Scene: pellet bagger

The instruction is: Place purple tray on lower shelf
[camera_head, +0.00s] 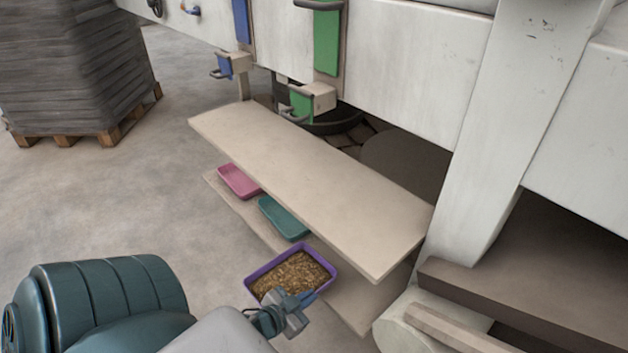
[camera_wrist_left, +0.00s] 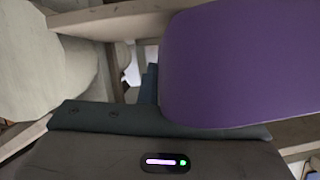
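The purple tray (camera_head: 318,267) is filled with brown pellets. In the head view it is at the near end of the lower shelf (camera_head: 350,302), its left part reaching out past the shelf's front edge. My left gripper (camera_head: 296,305) is at the tray's near side, with a finger against the rim. In the left wrist view the purple tray wall (camera_wrist_left: 240,65) fills the upper right, close against the gripper (camera_wrist_left: 158,110). The gripper looks shut on the tray's rim. Whether the tray's underside touches the shelf cannot be told. My right gripper is not in view.
A pink tray (camera_head: 239,182) and a teal tray (camera_head: 283,218) sit farther along the lower shelf. The upper shelf (camera_head: 310,185) overhangs them. A white machine post (camera_head: 510,110) stands at the right. A wrapped pallet stack (camera_head: 75,65) is at the far left; the floor between is clear.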

